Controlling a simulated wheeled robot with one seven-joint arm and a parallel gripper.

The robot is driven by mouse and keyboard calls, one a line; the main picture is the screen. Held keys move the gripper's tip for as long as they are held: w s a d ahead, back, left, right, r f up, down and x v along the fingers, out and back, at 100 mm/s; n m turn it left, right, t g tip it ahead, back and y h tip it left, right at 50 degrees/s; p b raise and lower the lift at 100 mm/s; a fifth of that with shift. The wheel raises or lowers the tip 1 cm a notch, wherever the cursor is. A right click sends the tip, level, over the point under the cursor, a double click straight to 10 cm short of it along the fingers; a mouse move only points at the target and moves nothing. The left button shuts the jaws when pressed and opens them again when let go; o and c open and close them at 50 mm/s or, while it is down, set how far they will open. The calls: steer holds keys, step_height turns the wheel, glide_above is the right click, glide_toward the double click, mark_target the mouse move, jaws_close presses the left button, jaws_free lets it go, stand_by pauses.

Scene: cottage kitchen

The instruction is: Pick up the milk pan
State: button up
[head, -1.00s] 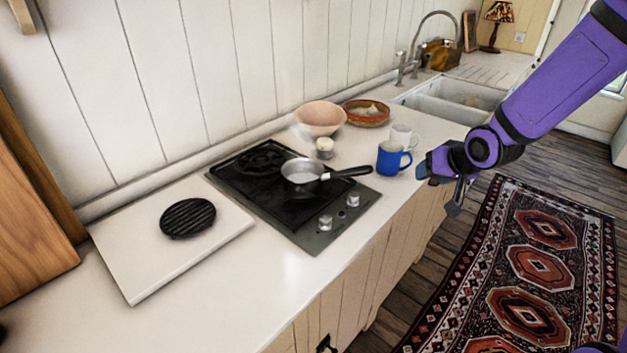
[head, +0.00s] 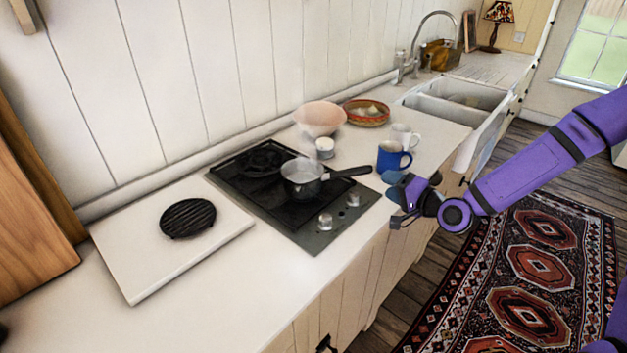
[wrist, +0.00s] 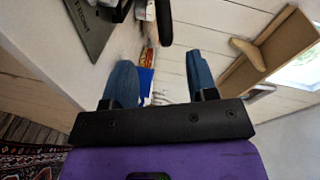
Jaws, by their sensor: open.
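The milk pan (head: 301,180) is a small grey metal saucepan with a black handle. It sits upright on the black hob, its handle pointing right, towards my gripper. My gripper (head: 394,187) is open and empty by the counter's front edge, to the right of the handle's end and apart from it. In the wrist view, the blue fingers (wrist: 161,82) stand wide apart. A dark bar at the top of that view looks like the pan handle (wrist: 164,22), beyond the fingertips.
A blue mug (head: 390,157) stands just behind my gripper, with a white mug (head: 404,136) beyond. A small white pot (head: 325,148), a pink bowl (head: 320,117) and a patterned bowl (head: 366,113) stand behind the pan. The hob knobs (head: 325,221) are in front.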

mark_target(366, 173)
steer(key=x, duration=0.9)
steer(key=shift+a+r, duration=0.25)
steer(key=shift+a, duration=0.05)
steer(key=shift+w+a+f, duration=0.1)
steer(key=shift+w+a, duration=0.3)
steer(key=shift+w, duration=0.2)
steer(key=shift+c, duration=0.3)
jaws_close()
